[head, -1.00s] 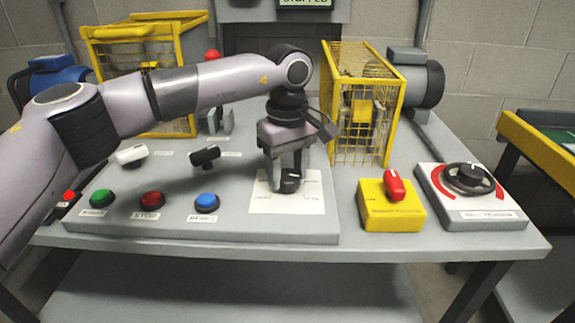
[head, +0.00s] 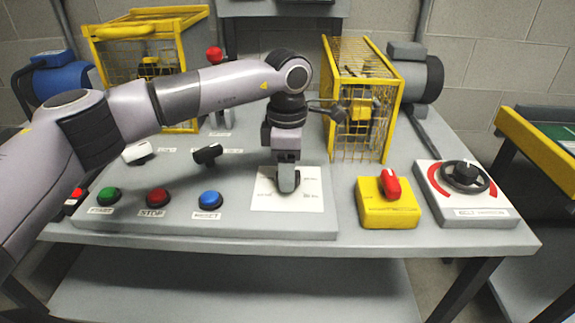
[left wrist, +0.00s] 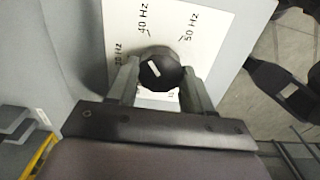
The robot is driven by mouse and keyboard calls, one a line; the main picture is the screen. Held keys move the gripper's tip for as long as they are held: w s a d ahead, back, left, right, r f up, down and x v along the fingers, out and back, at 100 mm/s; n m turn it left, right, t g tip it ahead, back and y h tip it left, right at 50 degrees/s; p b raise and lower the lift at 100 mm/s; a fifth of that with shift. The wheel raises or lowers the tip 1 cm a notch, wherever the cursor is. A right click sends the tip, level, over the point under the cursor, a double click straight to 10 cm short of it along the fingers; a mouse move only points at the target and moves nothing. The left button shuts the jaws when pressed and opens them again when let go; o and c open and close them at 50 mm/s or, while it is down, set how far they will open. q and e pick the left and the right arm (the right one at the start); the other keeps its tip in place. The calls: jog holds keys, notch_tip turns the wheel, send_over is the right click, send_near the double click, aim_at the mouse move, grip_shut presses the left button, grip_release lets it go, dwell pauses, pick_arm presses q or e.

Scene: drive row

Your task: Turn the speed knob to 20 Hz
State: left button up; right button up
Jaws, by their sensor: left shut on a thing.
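The speed knob (left wrist: 160,72) is black with a white pointer mark, on a white dial plate (left wrist: 215,22) in the left wrist view. Labels for 40 Hz and 50 Hz are readable there; another Hz label at the left is partly hidden. My left gripper (left wrist: 158,85) is shut on the knob, one finger on each side. The white pointer slants, but which label it points to I cannot tell. In the head view my left gripper (head: 288,185) points down over the dial plate (head: 310,190) and hides the knob. My right gripper is not in view.
Green (head: 109,196), red (head: 157,197) and blue (head: 209,200) buttons sit left of the dial. A yellow box with a red switch (head: 391,185) and a black handwheel (head: 464,176) stand to the right. A yellow cage (head: 345,140) rises behind the gripper.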

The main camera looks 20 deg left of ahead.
pick_arm(q)
jog(key=n, duration=0.5)
jog(key=shift+n+p, duration=0.3)
jog(key=shift+p, duration=0.1)
jog(key=n, duration=0.5)
jog(key=shift+s+p, duration=0.1)
jog(key=shift+p, duration=0.25)
jog(key=n+p, duration=0.1)
jog(key=n, duration=0.5)
jog(key=shift+d+n, duration=0.1)
jog(key=shift+n, duration=0.3)
jog(key=n, duration=0.4)
jog(key=shift+n+p, duration=0.3)
jog(key=o, duration=1)
jog(key=shift+o, duration=0.2)
